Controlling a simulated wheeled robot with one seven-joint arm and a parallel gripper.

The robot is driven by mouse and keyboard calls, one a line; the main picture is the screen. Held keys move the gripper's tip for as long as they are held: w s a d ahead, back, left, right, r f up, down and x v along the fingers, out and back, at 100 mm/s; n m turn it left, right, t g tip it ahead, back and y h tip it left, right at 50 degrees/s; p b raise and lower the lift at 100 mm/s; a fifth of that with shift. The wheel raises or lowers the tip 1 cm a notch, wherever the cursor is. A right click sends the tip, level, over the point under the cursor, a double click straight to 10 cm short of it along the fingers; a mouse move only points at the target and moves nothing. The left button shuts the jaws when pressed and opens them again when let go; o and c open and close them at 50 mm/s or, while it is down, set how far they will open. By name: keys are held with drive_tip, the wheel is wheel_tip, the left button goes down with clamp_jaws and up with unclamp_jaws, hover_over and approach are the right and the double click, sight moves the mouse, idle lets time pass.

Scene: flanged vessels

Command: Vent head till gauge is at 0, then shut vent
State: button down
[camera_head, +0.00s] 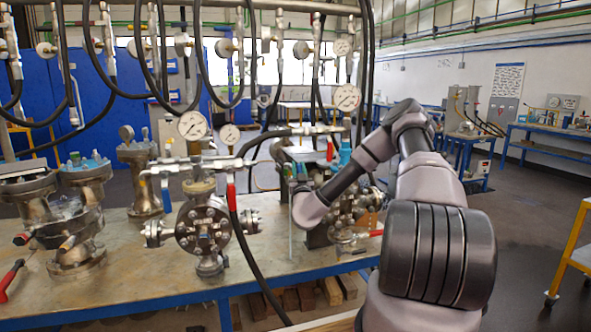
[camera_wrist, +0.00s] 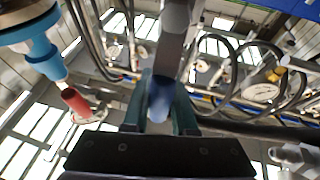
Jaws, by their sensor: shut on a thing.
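In the wrist view my gripper (camera_wrist: 160,118) is shut on a blue-sleeved handle (camera_wrist: 159,98), one dark teal finger on each side. The handle joins a grey metal bar above it. In the head view my arm reaches to the right-hand flanged vessel (camera_head: 350,215), and the fingertips are hard to make out among the fittings there. A round pressure gauge (camera_head: 347,97) stands above that vessel. Its needle is too small to read. A red handle (camera_head: 330,148) shows below the gauge. A red-sleeved handle (camera_wrist: 75,101) and a blue collar (camera_wrist: 40,48) are left in the wrist view.
Another flanged vessel (camera_head: 203,230) with its own gauge (camera_head: 193,125) and a hanging red handle (camera_head: 231,197) stands mid-bench. More vessels (camera_head: 75,225) crowd the left. Black hoses (camera_head: 240,225) hang and loop across the bench. The floor at right is open, beside a yellow-framed cart (camera_head: 572,250).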

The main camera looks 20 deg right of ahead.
drive_tip(key=shift+d+f, duration=0.15)
drive_tip(key=shift+d, duration=0.05)
idle(0.3)
drive_tip(key=c, duration=0.7)
unclamp_jaws()
drive_tip(key=v, duration=1.1)
